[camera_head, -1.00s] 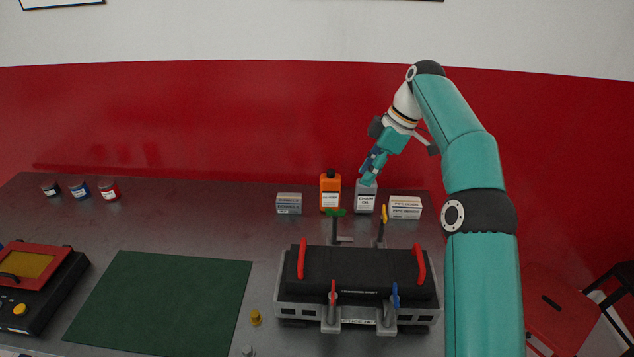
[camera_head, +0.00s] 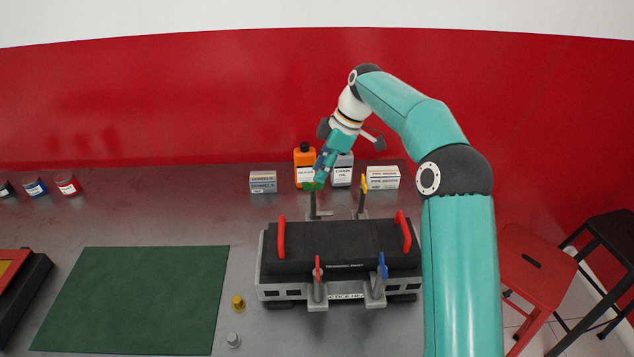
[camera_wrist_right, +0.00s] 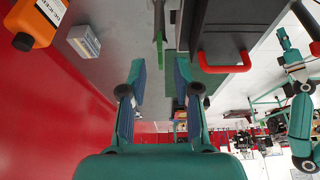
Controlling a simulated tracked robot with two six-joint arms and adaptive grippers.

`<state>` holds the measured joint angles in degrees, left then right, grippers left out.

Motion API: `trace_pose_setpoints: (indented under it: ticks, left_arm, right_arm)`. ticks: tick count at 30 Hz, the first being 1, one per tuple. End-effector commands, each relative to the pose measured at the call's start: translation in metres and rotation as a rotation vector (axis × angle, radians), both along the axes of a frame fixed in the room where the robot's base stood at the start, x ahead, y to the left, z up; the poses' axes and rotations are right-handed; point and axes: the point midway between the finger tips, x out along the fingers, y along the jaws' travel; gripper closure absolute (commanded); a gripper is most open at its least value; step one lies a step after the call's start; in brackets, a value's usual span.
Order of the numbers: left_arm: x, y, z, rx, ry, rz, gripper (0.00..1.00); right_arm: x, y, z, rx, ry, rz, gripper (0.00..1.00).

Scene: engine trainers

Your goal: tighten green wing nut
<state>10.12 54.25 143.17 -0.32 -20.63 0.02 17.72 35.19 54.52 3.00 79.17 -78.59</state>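The green wing nut (camera_head: 309,186) sits on an upright post behind the black training unit (camera_head: 340,245). It also shows in the right wrist view (camera_wrist_right: 158,37), ahead of the fingers. My right gripper (camera_head: 321,176) is at the green wing nut in the head view and partly overlaps it. In the right wrist view my right gripper (camera_wrist_right: 161,88) is open, with a wide empty gap and the nut beyond the fingertips, roughly in line with the gap.
Yellow (camera_head: 364,183), red (camera_head: 317,268) and blue (camera_head: 383,266) wing nuts stand around the unit. Behind are an orange bottle (camera_head: 303,167), a chain oil bottle (camera_head: 342,172) and small boxes (camera_head: 263,182). A green mat (camera_head: 135,300) lies clear at left.

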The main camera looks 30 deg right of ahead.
Motion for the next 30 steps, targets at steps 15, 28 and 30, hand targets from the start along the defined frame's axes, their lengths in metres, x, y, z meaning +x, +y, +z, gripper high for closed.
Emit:
trace_pose_setpoints:
  ticks: [15,28,30]
  left_arm:
    - [0.000,0.000,0.001,0.000,0.000,0.000,0.62]
    - [0.000,0.000,0.001,0.000,0.000,0.000,0.62]
    - [0.000,0.000,0.001,0.000,0.000,0.000,0.62]
  right_arm:
    - [0.009,0.014,-0.037,0.000,-0.001,0.002,0.69]
    - [0.008,0.014,-0.037,0.001,0.001,0.002,1.00]
    - [0.008,0.014,-0.037,0.001,0.002,0.002,1.00]
